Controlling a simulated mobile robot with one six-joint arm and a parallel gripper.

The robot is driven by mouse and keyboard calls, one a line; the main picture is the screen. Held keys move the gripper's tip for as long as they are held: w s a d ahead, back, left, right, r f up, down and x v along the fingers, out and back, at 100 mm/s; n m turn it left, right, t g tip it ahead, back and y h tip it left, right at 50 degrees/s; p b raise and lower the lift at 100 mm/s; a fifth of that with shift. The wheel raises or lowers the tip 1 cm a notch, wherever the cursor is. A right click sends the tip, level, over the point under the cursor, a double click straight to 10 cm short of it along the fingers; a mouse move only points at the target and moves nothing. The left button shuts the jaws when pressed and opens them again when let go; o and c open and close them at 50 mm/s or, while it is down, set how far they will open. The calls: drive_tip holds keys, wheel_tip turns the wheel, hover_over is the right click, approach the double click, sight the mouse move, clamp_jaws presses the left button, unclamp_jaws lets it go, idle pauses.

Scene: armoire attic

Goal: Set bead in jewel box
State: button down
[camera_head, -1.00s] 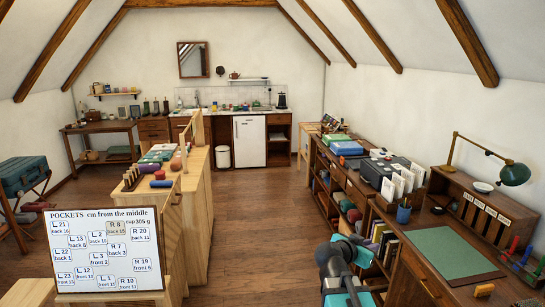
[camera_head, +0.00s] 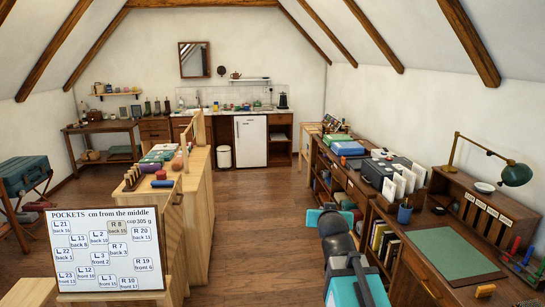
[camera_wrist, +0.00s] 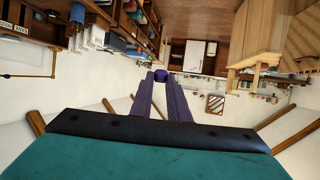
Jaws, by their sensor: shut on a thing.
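My gripper (camera_wrist: 161,82) shows in the wrist view with its two long purple fingers close together. A small dark purple piece, seemingly the bead (camera_wrist: 162,75), sits between the fingertips, held in the air over the room. In the head view my teal and black arm shows at the lower middle, beside the right-hand cabinets; the fingertips and the bead cannot be made out there. I cannot pick out the jewel box for sure in either view.
A long wooden cabinet run (camera_head: 345,175) and a desk with a green mat (camera_head: 455,253) line the right. A wooden bench unit (camera_head: 195,210) and a pocket-chart board (camera_head: 108,250) stand left. The brown floor (camera_head: 262,215) between is open. A white fridge (camera_head: 251,141) stands at the back.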

drive_tip(key=shift+w+a+r+n+y, duration=0.2)
drive_tip(key=shift+r+n+y, duration=0.15)
drive_tip(key=shift+r+y, duration=0.1)
drive_tip(key=shift+w+a+r+n+y, duration=0.2)
drive_tip(key=shift+r+n+y, duration=0.15)
drive_tip(key=shift+r, duration=0.05)
drive_tip(key=shift+s+a, duration=0.1)
idle(0.3)
